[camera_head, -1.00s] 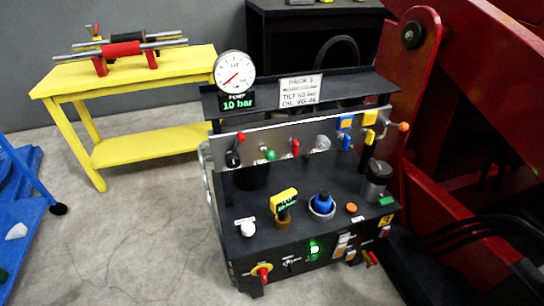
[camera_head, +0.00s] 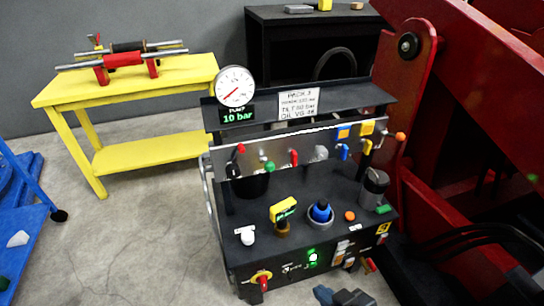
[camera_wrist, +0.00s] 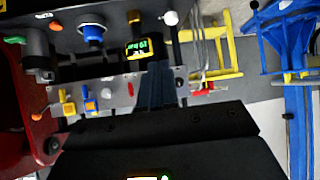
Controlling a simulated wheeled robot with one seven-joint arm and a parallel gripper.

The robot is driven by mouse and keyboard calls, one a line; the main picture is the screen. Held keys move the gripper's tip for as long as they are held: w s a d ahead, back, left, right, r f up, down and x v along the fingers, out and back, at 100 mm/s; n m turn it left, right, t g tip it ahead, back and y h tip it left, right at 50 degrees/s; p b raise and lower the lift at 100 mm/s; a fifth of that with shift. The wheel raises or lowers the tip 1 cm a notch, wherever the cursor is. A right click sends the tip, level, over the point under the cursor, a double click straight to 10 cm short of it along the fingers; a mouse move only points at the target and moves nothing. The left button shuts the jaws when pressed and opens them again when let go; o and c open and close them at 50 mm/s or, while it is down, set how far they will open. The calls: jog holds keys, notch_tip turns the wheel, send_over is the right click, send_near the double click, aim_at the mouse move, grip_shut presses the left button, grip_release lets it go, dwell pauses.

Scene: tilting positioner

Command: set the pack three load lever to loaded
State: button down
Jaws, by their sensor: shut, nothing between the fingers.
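The pack three unit (camera_head: 310,226) is a dark cabinet with a "PACK 3" sign (camera_head: 299,103) and a grey lever panel (camera_head: 300,148). Along the panel are a red-tipped lever (camera_head: 241,149), a green-tipped lever (camera_head: 270,166), a red lever (camera_head: 294,157), a grey knob (camera_head: 321,153), and blue and yellow handles. I cannot read which is the load lever. My gripper (camera_head: 324,293) shows at the bottom edge in the head view, in front of the cabinet and apart from the panel. In the wrist view, my gripper (camera_wrist: 161,84) is shut and empty; the red lever (camera_wrist: 130,89) shows beside it.
The deck carries a yellow display block (camera_head: 284,208), a blue knob (camera_head: 320,212) and a white knob (camera_head: 247,235). A gauge (camera_head: 235,86) reads 10 bar. Red machinery (camera_head: 470,90) closes the right side. A yellow bench (camera_head: 125,83) stands at back left; the floor between is clear.

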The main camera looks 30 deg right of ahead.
jog(key=w+d+r+m+g+p, duration=0.1)
jog(key=w+d+g, duration=0.15)
jog(key=w, duration=0.75)
jog(key=w+d+r+g+p, duration=0.1)
jog(key=w+d+r, duration=0.15)
jog(key=w, duration=0.75)
jog(key=w+d+r+g+p, duration=0.1)
jog(key=w+d+r+g, duration=0.1)
jog(key=w+r, duration=0.4)
jog(key=w+d+r+m+g+y+p, duration=0.1)
jog(key=w+d+r, duration=0.3)
jog(key=r, duration=0.9)
jog(key=w+g, duration=0.1)
jog(key=w, duration=0.2)
jog(key=shift+w, duration=0.2)
jog(key=p, duration=0.1)
send_over(272, 164)
jog(key=x, duration=0.3)
jog(key=s+x, duration=0.1)
jog(key=x, duration=0.2)
jog(key=s+d+x, duration=0.1)
jog(key=x, duration=0.3)
jog(key=shift+s+f, duration=0.1)
jog(key=shift+f, duration=0.15)
jog(key=shift+s+a+f, duration=0.1)
jog(key=shift+a+f, duration=0.1)
jog(key=shift+f, duration=0.7)
jog(key=shift+a+f, duration=0.2)
jog(key=shift+f, duration=0.75)
jog(key=shift+s+f, duration=0.1)
